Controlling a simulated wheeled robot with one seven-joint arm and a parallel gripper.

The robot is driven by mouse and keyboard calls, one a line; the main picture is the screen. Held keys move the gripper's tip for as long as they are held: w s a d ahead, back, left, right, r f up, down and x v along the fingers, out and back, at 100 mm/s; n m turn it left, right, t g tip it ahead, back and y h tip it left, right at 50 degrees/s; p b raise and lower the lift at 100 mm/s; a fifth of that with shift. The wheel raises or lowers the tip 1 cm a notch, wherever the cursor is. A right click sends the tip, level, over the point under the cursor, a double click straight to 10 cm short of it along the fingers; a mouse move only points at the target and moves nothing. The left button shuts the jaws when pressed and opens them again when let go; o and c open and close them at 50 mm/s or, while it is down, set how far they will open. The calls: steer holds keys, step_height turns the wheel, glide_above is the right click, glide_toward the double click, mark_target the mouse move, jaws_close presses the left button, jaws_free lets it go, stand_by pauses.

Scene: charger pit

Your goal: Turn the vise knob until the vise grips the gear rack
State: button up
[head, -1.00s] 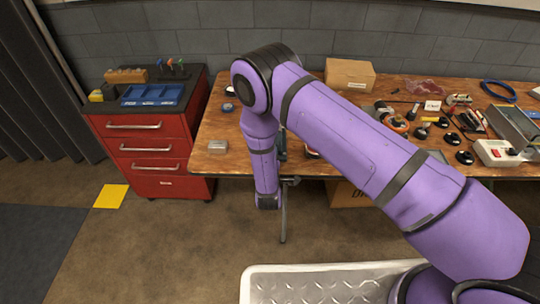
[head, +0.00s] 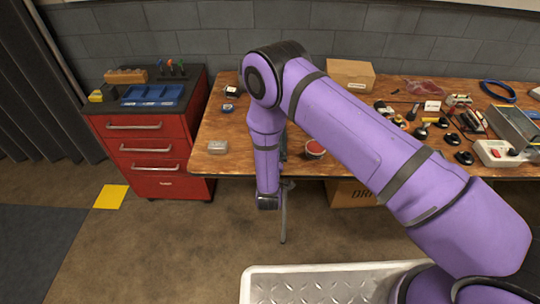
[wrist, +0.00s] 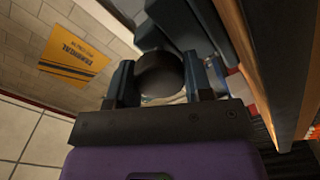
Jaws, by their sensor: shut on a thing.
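In the wrist view, the two fingers of my gripper (wrist: 161,88) stand on either side of the dark round vise knob (wrist: 160,72) and are shut on it. Part of the blue-grey vise (wrist: 178,22) shows just beyond the knob, beside the wooden bench edge. In the head view, my purple arm reaches down in front of the bench and hides most of the vise. My fingers and the knob are not clear there. I cannot make out the gear rack in either current view, nor how the jaws stand.
A red drawer cabinet (head: 155,150) stands at left. The floor before the bench is mostly clear.

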steer(key=o, duration=0.9)
steer(key=s, duration=1.1)
steer(key=shift+a, duration=0.2)
